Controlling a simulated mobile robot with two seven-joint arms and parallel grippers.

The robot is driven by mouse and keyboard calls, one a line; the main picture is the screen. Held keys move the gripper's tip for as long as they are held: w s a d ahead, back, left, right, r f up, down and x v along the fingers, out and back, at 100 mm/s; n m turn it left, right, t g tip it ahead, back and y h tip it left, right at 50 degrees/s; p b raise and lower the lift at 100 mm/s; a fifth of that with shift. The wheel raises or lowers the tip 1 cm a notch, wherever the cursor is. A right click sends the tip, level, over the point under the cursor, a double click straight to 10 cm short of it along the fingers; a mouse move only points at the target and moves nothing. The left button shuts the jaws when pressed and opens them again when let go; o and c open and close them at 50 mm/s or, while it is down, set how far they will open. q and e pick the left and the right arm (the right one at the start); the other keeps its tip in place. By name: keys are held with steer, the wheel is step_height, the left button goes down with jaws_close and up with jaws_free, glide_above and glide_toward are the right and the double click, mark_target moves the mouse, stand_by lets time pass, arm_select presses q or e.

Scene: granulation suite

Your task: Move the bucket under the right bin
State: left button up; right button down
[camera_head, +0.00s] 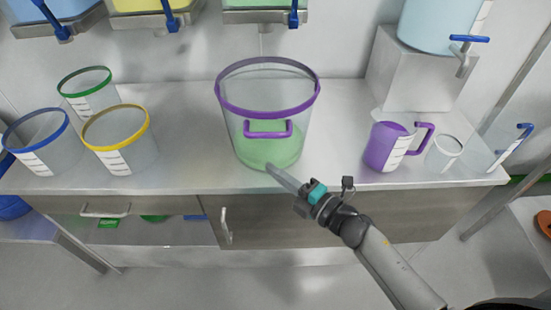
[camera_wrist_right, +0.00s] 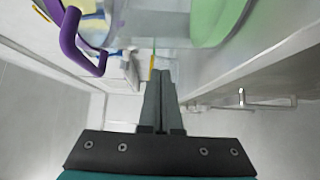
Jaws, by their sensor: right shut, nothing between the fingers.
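The bucket (camera_head: 232,125) is large and clear, with a purple rim, a purple front handle (camera_head: 268,129) and green contents low inside. It stands upright on the counter, below the green bin in the picture. The green bin (camera_head: 262,16) is the right one of the wall row and is cut off by the frame top. My right gripper (camera_head: 271,169) is shut and empty, its tip at the bucket's lower front; I cannot tell whether it touches. In the wrist view the shut fingers (camera_wrist_right: 159,100) point toward the bucket (camera_wrist_right: 178,22). My left gripper is not in view.
Blue-, yellow- and green-rimmed containers (camera_head: 118,152) stand at the counter's left. A purple jug (camera_head: 384,147) and a clear beaker (camera_head: 444,153) stand at the right, near a light blue tank (camera_head: 425,25) on a block. The counter (camera_head: 340,110) is clear right of the bucket.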

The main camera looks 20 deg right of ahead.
steer(key=shift+w+d, duration=0.25)
steer(key=shift+w, duration=0.75)
steer(key=shift+w+d, duration=0.25)
steer(key=shift+w, duration=0.75)
steer(key=shift+b, duration=0.3)
